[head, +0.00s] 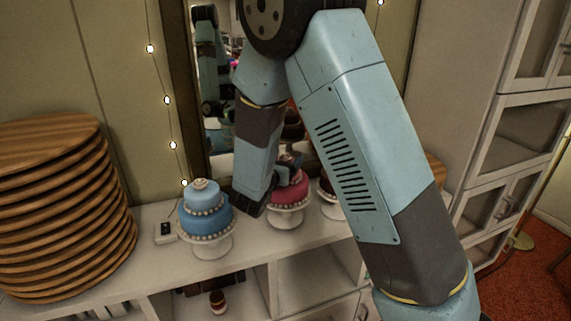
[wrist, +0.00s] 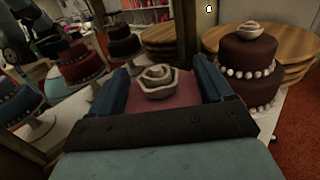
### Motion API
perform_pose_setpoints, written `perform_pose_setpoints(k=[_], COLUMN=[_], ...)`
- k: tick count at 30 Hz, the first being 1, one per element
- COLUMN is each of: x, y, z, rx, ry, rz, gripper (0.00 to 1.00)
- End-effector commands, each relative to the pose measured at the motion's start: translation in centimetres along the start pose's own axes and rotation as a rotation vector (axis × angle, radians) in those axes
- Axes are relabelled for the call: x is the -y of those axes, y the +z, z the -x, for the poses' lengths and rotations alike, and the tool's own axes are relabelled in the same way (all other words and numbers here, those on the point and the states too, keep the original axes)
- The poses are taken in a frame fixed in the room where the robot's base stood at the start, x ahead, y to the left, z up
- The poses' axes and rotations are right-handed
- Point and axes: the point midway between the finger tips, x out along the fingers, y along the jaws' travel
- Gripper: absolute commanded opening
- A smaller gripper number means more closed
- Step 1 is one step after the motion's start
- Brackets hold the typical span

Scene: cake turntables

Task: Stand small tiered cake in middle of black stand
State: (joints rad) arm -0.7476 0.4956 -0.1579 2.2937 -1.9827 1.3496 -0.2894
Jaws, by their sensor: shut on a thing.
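A pink-red tiered cake (head: 290,187) with white beading is at the middle of the counter, at the top of a white pedestal stand (head: 286,216). I cannot tell whether it rests on the stand or is just above it. My gripper (head: 289,163) comes down over it from above. In the wrist view the fingers of my gripper (wrist: 164,86) are shut on the pink cake (wrist: 178,98), one on each side, with its pale rose topper between them. The cake looks upright. I cannot make out a black stand for certain.
A blue tiered cake (head: 205,215) on a white stand is to the left. A brown tiered cake (wrist: 247,68) stands close on the right, mostly behind my arm in the head view. Stacked wooden boards (head: 60,200) fill the far left. A mirror (head: 217,135) stands behind.

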Motion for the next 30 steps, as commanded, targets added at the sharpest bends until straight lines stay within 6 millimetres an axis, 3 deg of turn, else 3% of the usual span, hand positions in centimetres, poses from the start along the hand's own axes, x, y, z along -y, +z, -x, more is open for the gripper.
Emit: perform_pose_setpoints(k=[3,13,14,20,30], x=[0.03,0.12,0.13,0.13,0.09], y=[-1.03,-1.26,-1.32,-1.30,-1.19], z=[-0.02,-0.08,-0.06,-0.05,0.42], rx=[0.002,0.002,0.001,0.000,0.000], ry=[-0.001,-0.002,-0.002,-0.002,0.000], rz=[0.000,-0.001,0.000,-0.001,-0.001], gripper=[0.00,0.00,0.82,1.00,1.00])
